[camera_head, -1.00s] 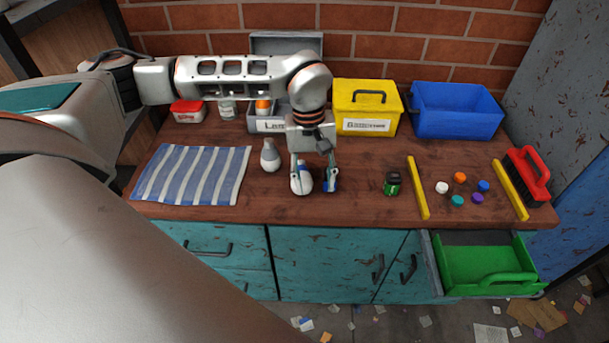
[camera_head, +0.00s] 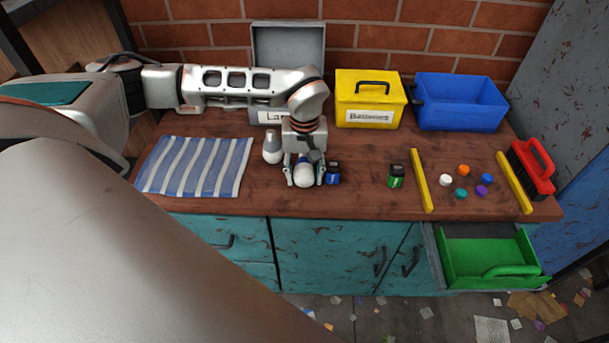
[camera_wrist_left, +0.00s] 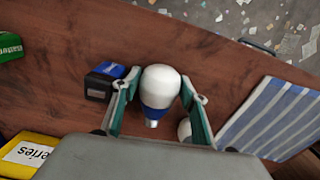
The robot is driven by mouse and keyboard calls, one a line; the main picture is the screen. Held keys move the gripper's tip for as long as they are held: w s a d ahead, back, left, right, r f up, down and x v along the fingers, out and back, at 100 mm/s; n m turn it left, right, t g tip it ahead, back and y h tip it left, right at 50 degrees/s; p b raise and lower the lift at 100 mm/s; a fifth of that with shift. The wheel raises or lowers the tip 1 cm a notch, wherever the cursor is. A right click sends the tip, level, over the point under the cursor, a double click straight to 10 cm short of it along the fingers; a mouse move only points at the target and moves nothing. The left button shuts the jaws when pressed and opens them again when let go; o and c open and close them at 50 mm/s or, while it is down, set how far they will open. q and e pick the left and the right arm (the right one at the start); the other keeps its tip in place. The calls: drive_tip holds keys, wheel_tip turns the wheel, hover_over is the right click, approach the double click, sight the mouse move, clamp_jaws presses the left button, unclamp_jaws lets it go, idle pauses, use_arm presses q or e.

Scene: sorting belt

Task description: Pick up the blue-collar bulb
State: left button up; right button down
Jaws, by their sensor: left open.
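My left gripper (camera_head: 305,177) is open and low at the bench, with one finger on each side of the bulb. In the left wrist view the gripper (camera_wrist_left: 162,84) shows gaps between fingers and bulb, smallest at the right finger. My right gripper is not in view.
A blue battery (camera_head: 333,174) stands close to the gripper's right finger. A green battery (camera_head: 396,177), yellow strips, and several coloured caps lie further right. A striped cloth (camera_head: 196,167) lies left. A grey case (camera_head: 288,50), yellow box (camera_head: 370,85) and blue bin (camera_head: 460,90) stand behind.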

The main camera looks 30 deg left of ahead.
sight(304, 168)
use_arm(q)
drive_tip(key=c, duration=0.9)
drive_tip(key=shift+o, duration=0.2)
drive_tip(key=shift+r, duration=0.2)
wheel_tip(304, 168, up, 19)
drive_tip(key=p, duration=0.1)
drive_tip(key=s+d+f+m, duration=0.3)
drive_tip(key=d+f+m, duration=0.2)
drive_tip(key=d+m, duration=0.2)
drive_tip(key=shift+s+f, duration=0.15)
drive_tip(key=shift+s, duration=0.2)
